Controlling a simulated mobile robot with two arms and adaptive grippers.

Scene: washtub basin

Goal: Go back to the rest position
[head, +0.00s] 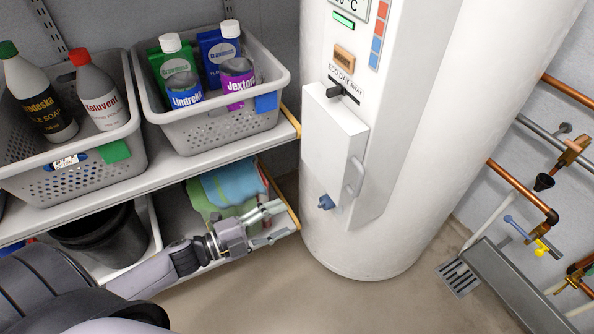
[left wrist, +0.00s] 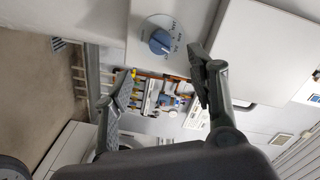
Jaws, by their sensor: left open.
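My left gripper (head: 284,221) reaches in from the lower left in the head view. Its two fingers are spread, with nothing between them. It is in front of the lower shelf, to the left of the white water heater (head: 425,150) and apart from it. In the left wrist view the open fingers (left wrist: 160,68) frame a gap, with a blue dial knob (left wrist: 160,41) on a white panel beyond them. The blue knob (head: 326,202) also shows low on the heater's control box (head: 333,140) in the head view. My right gripper is not in view.
Two grey baskets (head: 70,180) (head: 215,130) with bottles stand on the upper shelf (head: 195,167). Below are a black bucket (head: 105,238) and folded cloths (head: 228,185). Copper pipes (head: 520,190) and a floor drain (head: 459,277) are at the right. The floor (head: 300,300) in front is clear.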

